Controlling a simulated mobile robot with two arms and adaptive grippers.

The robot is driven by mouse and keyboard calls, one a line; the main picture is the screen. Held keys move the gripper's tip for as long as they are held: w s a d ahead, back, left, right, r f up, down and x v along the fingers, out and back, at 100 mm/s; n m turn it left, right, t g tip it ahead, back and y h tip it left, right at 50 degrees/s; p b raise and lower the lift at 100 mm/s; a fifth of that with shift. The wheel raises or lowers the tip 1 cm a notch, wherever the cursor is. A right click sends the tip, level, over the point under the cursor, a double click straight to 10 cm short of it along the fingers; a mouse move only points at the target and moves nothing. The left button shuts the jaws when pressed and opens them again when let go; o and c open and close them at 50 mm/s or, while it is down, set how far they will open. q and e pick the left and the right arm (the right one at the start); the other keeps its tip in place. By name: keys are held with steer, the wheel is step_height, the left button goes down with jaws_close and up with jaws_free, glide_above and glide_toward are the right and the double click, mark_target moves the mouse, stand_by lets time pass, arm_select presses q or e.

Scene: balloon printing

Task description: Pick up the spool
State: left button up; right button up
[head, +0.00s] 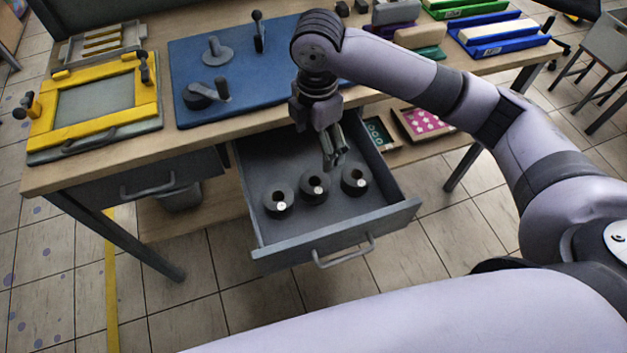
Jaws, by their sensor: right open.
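Three dark, round spools with centre holes and small white marks stand in a row in the open grey drawer (300,236). They are the left spool (271,203), the middle spool (307,189) and the right spool (347,184). My right gripper (335,163) points down over the drawer, just above and behind the gap between the middle and right spools. Its fingers are apart with nothing between them. I cannot tell whether a fingertip touches a spool. My left gripper is out of view.
The drawer's front wall and handle (344,252) face me, under the wooden table edge (240,122). On the table are a blue board (245,70) and a yellow frame (70,133). A lower shelf holds a pink patterned tray (425,121). Free drawer floor lies around the spools.

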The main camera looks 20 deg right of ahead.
step_height(320, 180, down, 4)
glide_above(315, 183)
steer(key=s, duration=0.1)
step_height(315, 183, down, 5)
steer(key=shift+a+f, duration=0.1)
steer(key=shift+f, duration=0.65)
steer(key=f, duration=0.3)
steer(key=shift+s+a+f, duration=0.15)
steer(key=shift+s+f, duration=0.1)
steer(key=shift+s, duration=0.05)
steer(key=shift+f, duration=0.5)
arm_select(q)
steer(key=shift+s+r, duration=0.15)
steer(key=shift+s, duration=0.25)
arm_select(e)
steer(key=shift+c, duration=0.5)
steer(key=c, duration=1.1)
